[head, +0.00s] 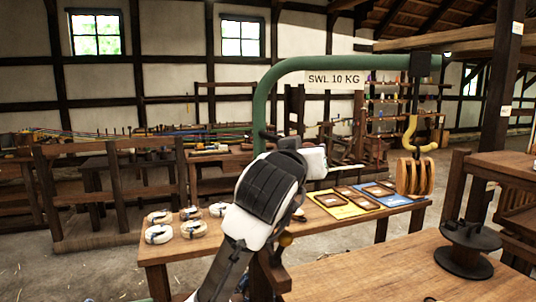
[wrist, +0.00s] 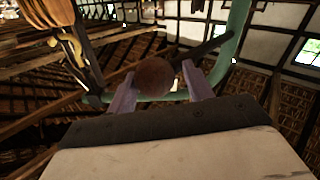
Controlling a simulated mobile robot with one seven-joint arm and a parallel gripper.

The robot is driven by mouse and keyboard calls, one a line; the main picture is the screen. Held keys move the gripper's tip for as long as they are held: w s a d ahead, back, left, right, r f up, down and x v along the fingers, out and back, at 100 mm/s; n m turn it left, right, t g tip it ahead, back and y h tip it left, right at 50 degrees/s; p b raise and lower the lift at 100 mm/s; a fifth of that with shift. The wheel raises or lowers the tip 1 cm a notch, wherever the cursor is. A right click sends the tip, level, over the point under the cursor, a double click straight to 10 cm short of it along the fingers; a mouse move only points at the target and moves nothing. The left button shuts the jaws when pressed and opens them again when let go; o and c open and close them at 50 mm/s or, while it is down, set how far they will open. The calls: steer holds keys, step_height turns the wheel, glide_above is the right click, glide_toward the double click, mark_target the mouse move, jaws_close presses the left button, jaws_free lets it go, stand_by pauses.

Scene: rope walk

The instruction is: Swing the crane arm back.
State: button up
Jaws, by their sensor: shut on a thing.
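The crane arm (head: 340,62) is a green pipe that rises from a post and curves over to the right, with a "SWL 10 KG" sign hung under it. A yellow hook (head: 410,133) hangs from its right end and carries a wooden pulley block (head: 414,177). In the wrist view the green pipe (wrist: 232,45) runs behind my gripper (wrist: 158,80). My gripper's two fingers are closed around a round brown knob (wrist: 153,76) on a dark bar that reaches toward the pipe. In the head view my own arm hides the fingers and the knob.
A bench (head: 205,247) below holds several rope coils (head: 161,233) and yellow and blue mats (head: 338,205) with wooden pieces. A wooden table (head: 385,275) with a dark spool-shaped stand (head: 468,245) is at the front right. A dark post stands at the right.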

steer(key=shift+o, duration=0.3)
steer(key=w+d, duration=0.2)
steer(key=d, duration=0.2)
steer(key=shift+w+d, duration=0.35)
steer(key=shift+w, duration=0.05)
steer(key=shift+w+d+p, duration=0.3)
steer(key=shift+w+d, duration=0.2)
steer(key=shift+w, duration=0.05)
steer(key=o, duration=1.1)
steer(key=shift+a+f, duration=0.1)
steer(key=shift+c, duration=0.2)
steer(key=shift+w, duration=0.15)
steer(key=b+v, duration=0.3)
steer(key=v, duration=1.1)
steer(key=shift+b, duration=0.35)
